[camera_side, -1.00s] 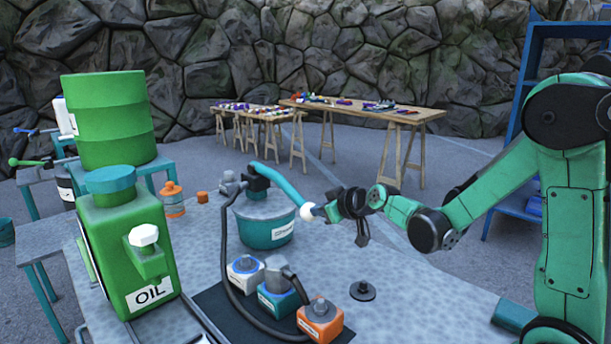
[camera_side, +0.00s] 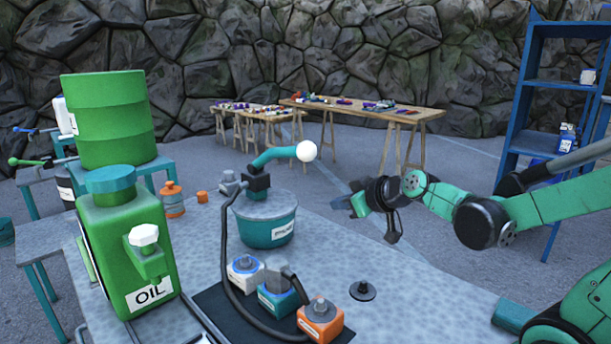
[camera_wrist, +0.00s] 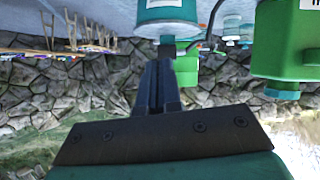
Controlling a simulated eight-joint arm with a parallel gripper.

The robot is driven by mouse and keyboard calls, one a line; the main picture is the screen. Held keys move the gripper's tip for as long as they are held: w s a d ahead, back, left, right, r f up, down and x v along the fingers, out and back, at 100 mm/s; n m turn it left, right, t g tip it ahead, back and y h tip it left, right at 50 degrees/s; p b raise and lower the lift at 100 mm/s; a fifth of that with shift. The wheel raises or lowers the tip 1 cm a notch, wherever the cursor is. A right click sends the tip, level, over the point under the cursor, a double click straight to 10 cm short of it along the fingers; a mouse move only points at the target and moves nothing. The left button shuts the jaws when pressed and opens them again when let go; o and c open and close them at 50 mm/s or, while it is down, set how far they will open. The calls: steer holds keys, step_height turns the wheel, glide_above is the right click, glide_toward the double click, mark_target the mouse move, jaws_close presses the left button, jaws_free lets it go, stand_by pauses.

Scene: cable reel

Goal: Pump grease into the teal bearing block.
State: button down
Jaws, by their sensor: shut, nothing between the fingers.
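The teal bearing block (camera_side: 279,298) sits on a dark mat between a white block (camera_side: 245,271) and an orange block (camera_side: 320,320). The teal grease pump (camera_side: 268,229) stands behind the blocks. Its teal lever (camera_side: 275,157) points right and slightly up, ending in a white ball (camera_side: 306,151). My gripper (camera_side: 352,206) is shut and empty, right of the pump and below the ball, apart from both. In the wrist view the closed fingers (camera_wrist: 157,85) point toward the pump (camera_wrist: 166,12).
A green oil can (camera_side: 128,245) stands at the table's left, with a green drum (camera_side: 108,120) behind. A black knobbed disc (camera_side: 363,290) lies right of the blocks. The dark hose (camera_side: 228,268) arcs beside the pump. The table's right part is mostly clear.

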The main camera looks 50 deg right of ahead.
steer(key=s+r, duration=0.1)
steer(key=s, duration=0.5)
steer(key=shift+a, duration=0.35)
steer(key=shift+r, duration=0.1)
stand_by(0.7)
steer(key=w+r, duration=0.3)
steer(key=r, duration=0.6)
steer(key=w+d+r+t+y, duration=0.1)
steer(key=w+r, duration=0.2)
steer(key=r, duration=0.6)
steer(key=shift+w+d, duration=0.2)
steer(key=shift+w, duration=0.15)
glide_above(311, 146)
steer(key=f, duration=0.3)
steer(key=shift+a+f, duration=0.25)
steer(key=shift+f, duration=0.15)
steer(key=f, duration=0.3)
steer(key=shift+w+d, duration=0.2)
steer(key=shift+s+f, duration=0.15)
steer(key=shift+f, duration=0.5)
